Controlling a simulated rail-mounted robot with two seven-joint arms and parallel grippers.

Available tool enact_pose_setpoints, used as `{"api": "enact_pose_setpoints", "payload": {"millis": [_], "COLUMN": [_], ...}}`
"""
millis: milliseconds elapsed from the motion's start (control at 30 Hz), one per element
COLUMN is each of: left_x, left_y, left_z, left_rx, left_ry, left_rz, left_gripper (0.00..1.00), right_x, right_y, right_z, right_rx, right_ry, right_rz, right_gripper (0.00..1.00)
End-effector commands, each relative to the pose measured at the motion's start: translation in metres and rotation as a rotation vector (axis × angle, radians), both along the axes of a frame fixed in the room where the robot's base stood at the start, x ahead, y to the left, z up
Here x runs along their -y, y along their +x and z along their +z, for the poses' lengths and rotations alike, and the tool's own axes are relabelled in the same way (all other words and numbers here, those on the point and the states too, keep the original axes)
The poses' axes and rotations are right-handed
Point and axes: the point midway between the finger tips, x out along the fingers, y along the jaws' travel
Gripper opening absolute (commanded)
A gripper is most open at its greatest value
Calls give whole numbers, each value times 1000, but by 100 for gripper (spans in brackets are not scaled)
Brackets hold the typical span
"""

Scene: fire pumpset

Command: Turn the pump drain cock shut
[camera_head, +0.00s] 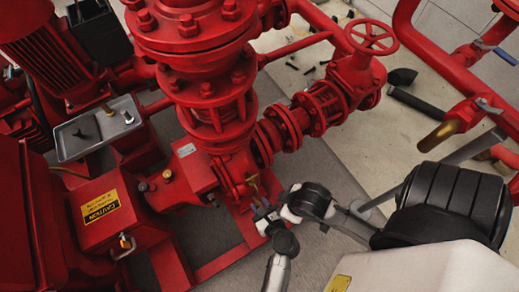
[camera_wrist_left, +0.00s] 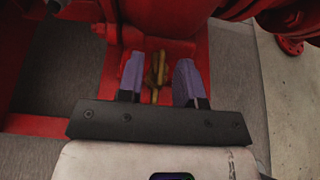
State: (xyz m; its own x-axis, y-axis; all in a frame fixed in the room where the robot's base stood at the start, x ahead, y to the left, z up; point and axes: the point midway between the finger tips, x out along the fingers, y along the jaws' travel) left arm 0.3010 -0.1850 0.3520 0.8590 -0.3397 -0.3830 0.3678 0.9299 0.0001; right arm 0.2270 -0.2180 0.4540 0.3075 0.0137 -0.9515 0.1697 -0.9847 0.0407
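The pump drain cock (camera_head: 252,180) is a small brass fitting low on the red pump casing, below the large flanged vertical pipe. In the left wrist view the brass cock (camera_wrist_left: 155,75) stands between the two purple fingertips. My left gripper (camera_head: 262,212) is at the cock, over the red base frame. Its fingers (camera_wrist_left: 158,80) are apart, one on each side of the cock, with a visible gap at least on the right. Contact with the cock cannot be made out. My right gripper is not in view.
A red valve with a handwheel (camera_head: 371,37) and flanged pipe stand behind to the right. A red box with a caution label (camera_head: 100,206) and a grey tray (camera_head: 97,128) are at left. A brass-ended pipe (camera_head: 440,135) sits at right. Grey floor shows around the base frame.

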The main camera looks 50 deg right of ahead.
Motion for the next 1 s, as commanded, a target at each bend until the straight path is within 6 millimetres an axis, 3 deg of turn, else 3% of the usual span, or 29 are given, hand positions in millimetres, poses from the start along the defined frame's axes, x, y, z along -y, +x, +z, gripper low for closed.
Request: {"api": "enact_pose_setpoints", "payload": {"millis": [367,700,1000], "left_x": [1,1,0], "left_y": [2,2,2], "left_z": [-1,-1,0], "left_rx": [0,0,-1], "left_ry": [0,0,1], "left_rz": [0,0,-4], "left_gripper": [32,0,0], "right_x": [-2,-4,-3], "right_y": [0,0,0], "right_z": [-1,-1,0], "right_rx": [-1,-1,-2], "right_ry": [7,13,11], "right_rz": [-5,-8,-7], "right_gripper": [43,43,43]}}
